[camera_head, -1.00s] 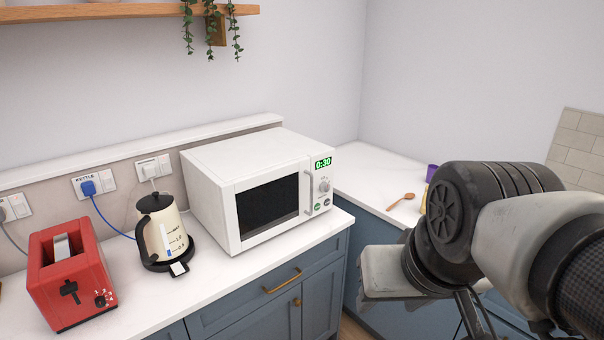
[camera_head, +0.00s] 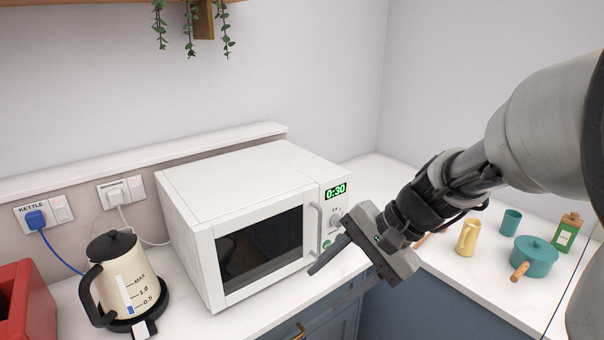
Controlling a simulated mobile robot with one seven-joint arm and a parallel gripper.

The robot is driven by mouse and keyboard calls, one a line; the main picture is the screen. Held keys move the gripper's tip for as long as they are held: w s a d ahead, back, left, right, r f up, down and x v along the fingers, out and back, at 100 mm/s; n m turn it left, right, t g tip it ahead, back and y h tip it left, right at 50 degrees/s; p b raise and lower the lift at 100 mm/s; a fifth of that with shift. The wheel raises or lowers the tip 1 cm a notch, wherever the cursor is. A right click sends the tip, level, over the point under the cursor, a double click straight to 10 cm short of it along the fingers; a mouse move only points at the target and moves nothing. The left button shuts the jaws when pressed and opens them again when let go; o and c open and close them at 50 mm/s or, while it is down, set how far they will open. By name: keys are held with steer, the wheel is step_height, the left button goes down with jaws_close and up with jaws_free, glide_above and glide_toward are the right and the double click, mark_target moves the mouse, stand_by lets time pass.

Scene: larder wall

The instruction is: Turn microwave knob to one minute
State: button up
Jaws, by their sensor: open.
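The white microwave (camera_head: 250,170) stands on the counter in the head view, its front turned to the right and toward me. Its green display (camera_head: 336,191) reads 0:30. The knob (camera_head: 337,213) is on the control panel below the display. It is partly hidden by my gripper, so its pointer cannot be read. My gripper (camera_head: 330,252) is open and empty in front of the panel's lower right. A dark finger reaches down-left across the microwave's front corner. I cannot tell whether it touches the microwave.
A cream kettle (camera_head: 117,280) stands left of the microwave, beside a red toaster (camera_head: 15,305). On the right counter are a yellow mug (camera_head: 468,238), a teal cup (camera_head: 511,221), a teal pot (camera_head: 535,258) and a green bottle (camera_head: 567,233). The microwave's door handle (camera_head: 315,225) sticks out beside the panel.

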steer(key=w+d+f+m+t+y+b, duration=0.1)
steer(key=w+f+m+y, duration=0.25)
steer(key=w+m, duration=0.2)
steer(key=m+t+y+b, duration=0.1)
steer(key=m+t+b, duration=0.1)
steer(key=m+t, duration=1.2)
glide_toward(337, 221)
steer(key=w+a+m+g, duration=0.2)
steer(key=w+a, duration=0.1)
steer(key=w, duration=0.4)
steer(key=shift+w+r+g+p, duration=0.15)
steer(key=shift+r+g+p, duration=0.15)
steer(key=shift+r+p, duration=0.1)
steer(key=c, duration=1)
steer(key=shift+m, duration=0.25)
steer(key=shift+c, duration=0.2)
